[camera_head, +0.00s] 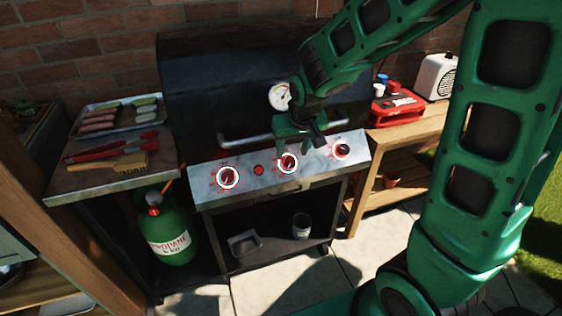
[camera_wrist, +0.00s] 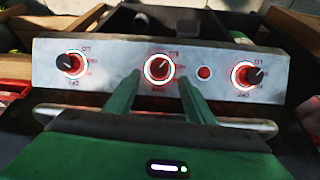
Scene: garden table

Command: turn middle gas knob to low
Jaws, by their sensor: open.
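The middle gas knob (camera_head: 288,161) is a dark knob in a lit red-and-white ring on the grill's sloped metal panel. In the wrist view the middle knob (camera_wrist: 159,68) lies just beyond and between the tips of my open green gripper (camera_wrist: 158,75). In the head view my gripper (camera_head: 291,152) hangs in front of the lid handle, close to this knob. Its jaws are empty, and contact with the knob cannot be told. The knob's pointer leans to the upper right in the wrist view, which sees the panel from the lid side.
Outer knobs (camera_head: 228,177) (camera_head: 342,150) and a red button (camera_head: 258,170) share the panel. The lid handle (camera_head: 245,139) runs close behind my gripper. A tray of food (camera_head: 118,118) and red tongs (camera_head: 110,149) lie on the left shelf. A propane tank (camera_head: 170,235) stands below.

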